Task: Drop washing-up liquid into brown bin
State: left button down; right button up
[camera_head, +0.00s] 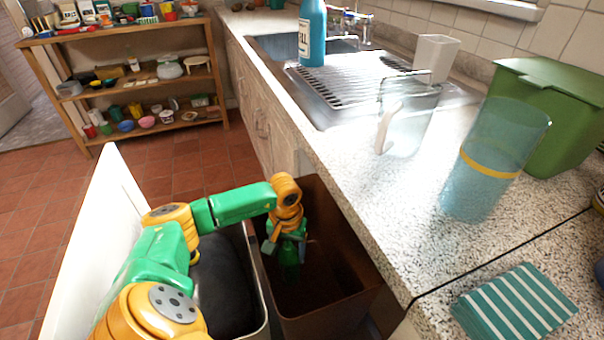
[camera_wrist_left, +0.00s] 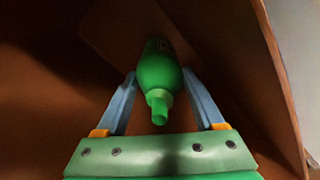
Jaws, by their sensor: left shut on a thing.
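The washing-up liquid is a green bottle (camera_head: 289,262) held low inside the brown bin (camera_head: 350,306). In the left wrist view the bottle (camera_wrist_left: 158,75) sits between the two fingers of my left gripper (camera_wrist_left: 158,92), its narrow cap toward the camera. My left gripper (camera_head: 287,244) is shut on the bottle, below the bin's rim. The bin's brown wall also shows in the left wrist view (camera_wrist_left: 225,60). The bottle's lower end is hard to see in the dark bin. My right gripper is not in view.
A bin with a black liner (camera_head: 222,285) stands left of the brown bin, beside a white panel (camera_head: 95,215). The counter at right holds a blue tumbler (camera_head: 490,170), a clear jug (camera_head: 410,120), a green container (camera_head: 560,105) and a striped cloth (camera_head: 515,305).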

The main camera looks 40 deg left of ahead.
pick_arm(q)
notch_tip(320, 180, down, 2)
jog(key=shift+f, duration=0.1)
jog(key=shift+d+f, duration=0.15)
jog(key=shift+f, duration=0.1)
jog(key=d, duration=0.2)
jog(key=d+f+p, duration=0.1)
jog(key=shift+s+d+f, duration=0.15)
jog(key=shift+d, duration=0.2)
jog(key=shift+f, duration=0.1)
